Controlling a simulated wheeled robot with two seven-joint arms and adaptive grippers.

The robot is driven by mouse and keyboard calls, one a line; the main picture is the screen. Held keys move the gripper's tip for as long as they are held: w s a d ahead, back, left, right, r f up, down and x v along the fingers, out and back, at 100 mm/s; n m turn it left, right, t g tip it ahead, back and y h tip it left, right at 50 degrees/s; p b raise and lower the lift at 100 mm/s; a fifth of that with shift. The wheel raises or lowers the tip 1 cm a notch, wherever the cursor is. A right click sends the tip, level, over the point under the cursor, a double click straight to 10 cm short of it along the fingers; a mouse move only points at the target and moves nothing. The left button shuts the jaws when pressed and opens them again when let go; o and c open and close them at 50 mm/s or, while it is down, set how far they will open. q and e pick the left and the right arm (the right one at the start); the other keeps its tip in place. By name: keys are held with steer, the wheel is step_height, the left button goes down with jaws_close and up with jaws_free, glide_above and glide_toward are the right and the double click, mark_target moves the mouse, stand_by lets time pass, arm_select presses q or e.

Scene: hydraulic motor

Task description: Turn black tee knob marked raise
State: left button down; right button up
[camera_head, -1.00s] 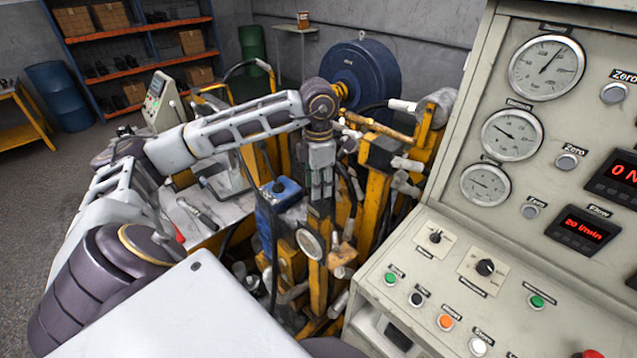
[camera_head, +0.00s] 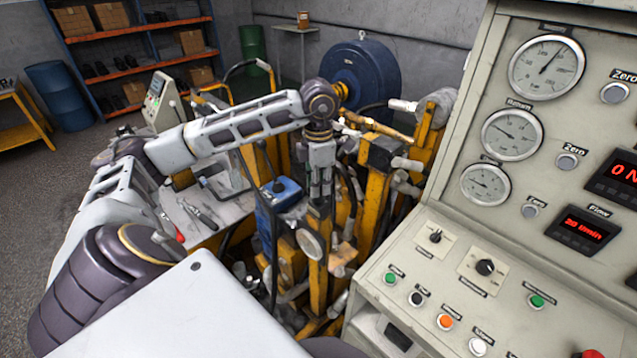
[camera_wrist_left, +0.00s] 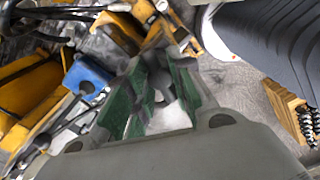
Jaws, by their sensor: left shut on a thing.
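My left gripper (camera_head: 319,197) points down into the yellow hydraulic rig (camera_head: 376,200), just right of a blue box (camera_head: 283,192). In the left wrist view its green-padded fingers (camera_wrist_left: 155,98) are closed in on a small dark and grey part. That part is mostly hidden by the fingers; it seems to be the black tee knob, but its shape is not clear. I cannot read a "raise" mark in either view. The blue box also shows in the left wrist view (camera_wrist_left: 88,75). My right gripper is not in view.
A large grey control panel (camera_head: 445,262) with gauges and buttons stands at the right. A dark blue drum-shaped motor (camera_head: 375,75) is behind the rig. Yellow posts, hoses and a round light disc (camera_head: 310,243) crowd the gripper. Shelves (camera_head: 130,62) stand at the back left.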

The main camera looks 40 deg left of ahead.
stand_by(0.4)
arm_select(q)
steer(key=c, duration=1.2)
jaws_free()
steer(key=shift+o, duration=0.2)
steer(key=shift+r, duration=0.15)
step_height(320, 180, up, 12)
steer(key=shift+f, duration=0.25)
steer(key=shift+r, duration=0.15)
stand_by(0.4)
